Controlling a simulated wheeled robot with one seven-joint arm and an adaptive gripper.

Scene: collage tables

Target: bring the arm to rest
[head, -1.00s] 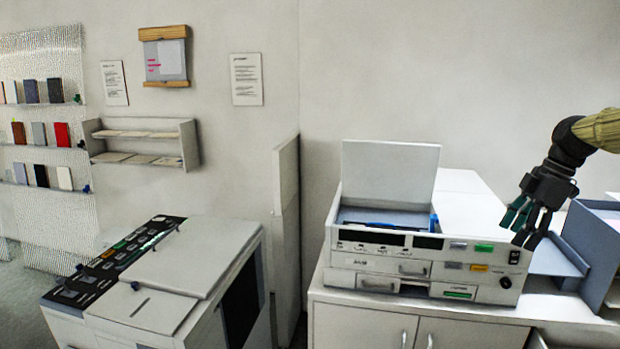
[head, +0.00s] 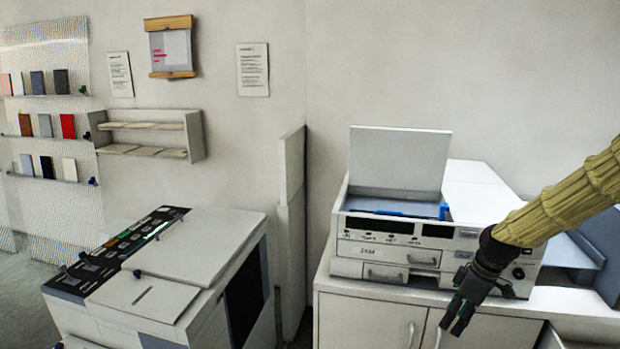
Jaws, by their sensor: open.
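My gripper (head: 457,318) is at the end of my arm, which reaches in from the right edge. It points down and to the left, in front of the right side of the white machine (head: 389,252) and the cabinet below it. Its fingers are dark, open and appear empty. My arm and gripper hide part of the machine's front panel. Whether the gripper touches the machine or the cabinet cannot be told for sure.
The machine, its lid raised, stands on a white cabinet (head: 365,325). A grey copier (head: 205,245) with a dark control panel stands at left. A wall shelf (head: 150,137) and a perforated board (head: 45,215) hang behind it. Blue-grey panels (head: 603,240) stand at right.

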